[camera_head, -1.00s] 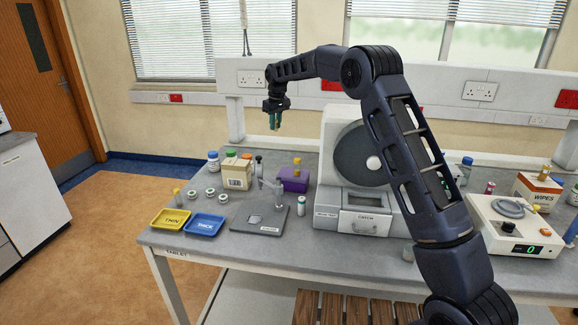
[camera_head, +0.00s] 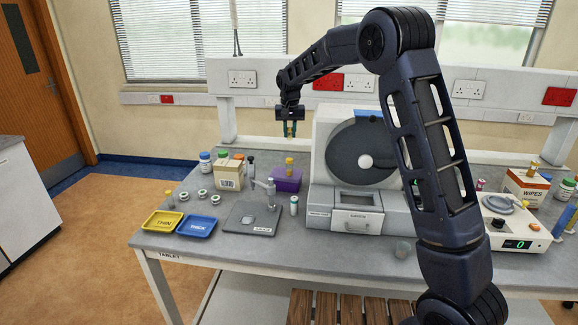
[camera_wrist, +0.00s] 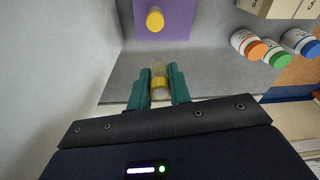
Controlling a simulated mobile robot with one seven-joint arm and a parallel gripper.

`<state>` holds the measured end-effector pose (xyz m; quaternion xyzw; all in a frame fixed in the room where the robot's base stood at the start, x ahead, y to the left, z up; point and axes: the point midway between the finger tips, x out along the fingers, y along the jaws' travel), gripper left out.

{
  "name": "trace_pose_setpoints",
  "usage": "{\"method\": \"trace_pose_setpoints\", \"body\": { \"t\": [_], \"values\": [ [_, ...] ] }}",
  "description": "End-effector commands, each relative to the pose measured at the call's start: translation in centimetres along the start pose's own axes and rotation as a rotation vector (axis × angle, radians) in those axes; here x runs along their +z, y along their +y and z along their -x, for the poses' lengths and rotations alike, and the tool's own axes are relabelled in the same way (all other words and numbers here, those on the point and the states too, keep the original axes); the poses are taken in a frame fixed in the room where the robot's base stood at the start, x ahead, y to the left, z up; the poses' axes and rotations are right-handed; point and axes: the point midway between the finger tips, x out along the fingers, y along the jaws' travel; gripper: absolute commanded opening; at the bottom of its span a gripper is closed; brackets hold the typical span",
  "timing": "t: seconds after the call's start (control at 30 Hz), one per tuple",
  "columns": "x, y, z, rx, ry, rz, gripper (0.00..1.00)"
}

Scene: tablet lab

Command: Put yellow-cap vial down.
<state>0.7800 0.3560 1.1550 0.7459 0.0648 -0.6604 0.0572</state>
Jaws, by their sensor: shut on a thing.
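My gripper (camera_head: 290,129) is up in the air above the back of the bench, left of the grey machine. In the wrist view its teal fingers (camera_wrist: 159,88) are shut on a small clear vial with a yellow cap (camera_wrist: 160,82). The held vial shows only as a small yellowish spot in the head view, between the fingertips. A purple block (camera_head: 287,181) stands on the bench below the gripper. Another yellow-topped vial stands in it (camera_head: 289,163); it also shows in the wrist view (camera_wrist: 154,18), ahead of the held vial.
The grey machine (camera_head: 317,205) stands close on the right. Left of the block are a carton (camera_head: 229,176) and capped bottles (camera_head: 205,162). A tablet plate with a post (camera_head: 248,219), a white vial (camera_head: 294,206), and yellow (camera_head: 162,221) and blue (camera_head: 197,226) trays are nearer the front.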

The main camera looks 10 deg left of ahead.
Motion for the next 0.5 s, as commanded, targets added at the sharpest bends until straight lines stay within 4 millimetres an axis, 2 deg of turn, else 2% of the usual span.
{"method": "trace_pose_setpoints", "body": {
  "t": [0.03,0.3,0.5],
  "values": [
    [0.2,0.0,-1.2,0.002,-0.003,0.001,0.0],
    [0.9,-0.1,-7.0,0.002,-0.003,0.003,0.0],
    [1.2,-0.1,-9.6,0.001,-0.002,0.002,0.0]
  ]
}}
